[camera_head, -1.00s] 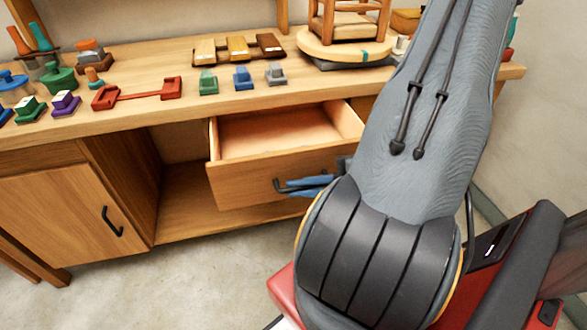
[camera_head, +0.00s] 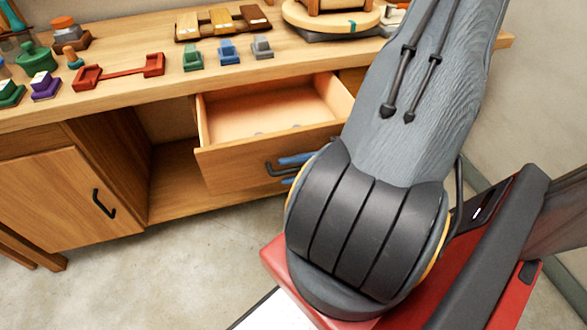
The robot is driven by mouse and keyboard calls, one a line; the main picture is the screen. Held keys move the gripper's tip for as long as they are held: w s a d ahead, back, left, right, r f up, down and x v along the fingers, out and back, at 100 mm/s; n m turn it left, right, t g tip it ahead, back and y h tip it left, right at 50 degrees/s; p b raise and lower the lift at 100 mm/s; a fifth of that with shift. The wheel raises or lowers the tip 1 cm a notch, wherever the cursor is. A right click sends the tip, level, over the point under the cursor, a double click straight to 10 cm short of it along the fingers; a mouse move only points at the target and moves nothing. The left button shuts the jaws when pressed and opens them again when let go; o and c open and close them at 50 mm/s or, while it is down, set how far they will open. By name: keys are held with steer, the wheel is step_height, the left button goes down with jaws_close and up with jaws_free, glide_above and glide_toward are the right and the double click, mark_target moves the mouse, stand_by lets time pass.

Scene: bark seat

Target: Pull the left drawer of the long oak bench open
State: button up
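The long oak bench (camera_head: 165,86) spans the upper part of the picture. A drawer (camera_head: 235,170) under its top stands well open, its pale interior showing with small grey shapes at the front. The drawer's dark bar handle (camera_head: 275,173) is on its front face. My gripper (camera_head: 291,169) is at the handle, with one blue finger above the bar and one below, apart from each other. The right part of the handle and the rest of my gripper are hidden behind my arm.
Coloured blocks, a red bracket (camera_head: 118,70) and a round turntable (camera_head: 330,17) stand on the bench top. The floor (camera_head: 190,265) in front is clear.

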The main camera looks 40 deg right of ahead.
steer(key=shift+d, duration=0.1)
steer(key=v, duration=0.7)
steer(key=shift+s+d, duration=0.2)
steer(key=shift+s, duration=0.1)
steer(key=shift+r, duration=0.1)
steer(key=w+a+r+n+g+h+p, duration=0.1)
steer(key=w+a+r+n+g+h, duration=0.2)
steer(key=a+r+n, duration=0.1)
steer(key=w+a+r+n+g+h+p, duration=0.2)
steer(key=w+a+r+n+g+h, duration=0.1)
steer(key=a, duration=0.6)
steer(key=w+a+r+n+g+h+p, duration=0.1)
steer(key=w+a+r+n+g+h, duration=0.2)
steer(key=a+r+n+g+h, duration=0.1)
steer(key=a+r+n+h, duration=0.1)
steer(key=a+r+n, duration=0.1)
steer(key=a+n, duration=0.1)
steer(key=shift+r+n+g, duration=0.2)
steer(key=shift+n+g, duration=0.2)
steer(key=shift+n, duration=0.2)
